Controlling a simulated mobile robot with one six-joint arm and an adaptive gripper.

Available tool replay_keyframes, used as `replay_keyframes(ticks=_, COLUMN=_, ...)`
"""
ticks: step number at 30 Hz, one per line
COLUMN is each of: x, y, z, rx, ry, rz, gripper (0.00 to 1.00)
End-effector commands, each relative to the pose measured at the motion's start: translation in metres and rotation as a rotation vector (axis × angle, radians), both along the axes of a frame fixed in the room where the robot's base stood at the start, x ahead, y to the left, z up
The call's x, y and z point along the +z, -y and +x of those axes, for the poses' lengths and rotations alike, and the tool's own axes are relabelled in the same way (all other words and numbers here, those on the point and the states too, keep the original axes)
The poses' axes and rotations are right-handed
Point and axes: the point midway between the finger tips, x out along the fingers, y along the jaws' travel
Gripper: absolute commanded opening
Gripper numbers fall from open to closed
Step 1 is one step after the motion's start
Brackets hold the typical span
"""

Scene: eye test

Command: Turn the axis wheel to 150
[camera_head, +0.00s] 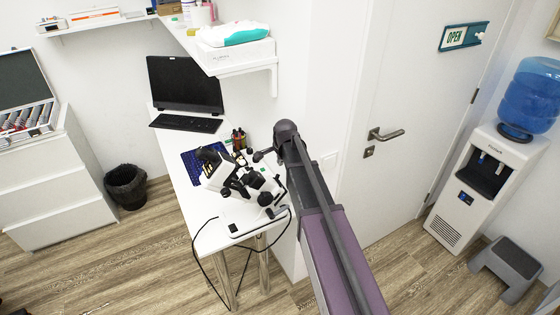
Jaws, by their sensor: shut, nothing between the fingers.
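A white and black optical instrument (243,184) stands tilted on the white desk, with several dark round knobs on it. One dark knob (265,198) is at its lower right side. I cannot tell which part is the axis wheel, and no scale or number can be read.
The white desk (205,236) also holds a laptop (186,84), a blue mat (192,166) and a holder with small bottles (239,139). A black cable (196,258) hangs off its front. A shelf (250,71) juts out above. A water cooler (484,180) stands at right.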

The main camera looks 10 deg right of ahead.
Motion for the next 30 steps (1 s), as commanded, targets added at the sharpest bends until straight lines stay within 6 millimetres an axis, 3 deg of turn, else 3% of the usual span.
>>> replay_keyframes(ticks=14, x=0.005, y=0.0, z=-0.001, rx=0.0, ry=0.001, rz=0.0, gripper=0.0)
replay_keyframes(ticks=17, x=0.006, y=0.0, z=0.0, rx=0.001, ry=-0.001, rz=-0.001, gripper=0.24)
replay_keyframes(ticks=20, x=0.009, y=0.0, z=0.004, rx=0.012, ry=-0.018, rz=-0.005, gripper=0.54)
replay_keyframes(ticks=30, x=0.037, y=-0.002, z=0.034, rx=0.164, ry=-0.239, rz=-0.052, gripper=0.55)
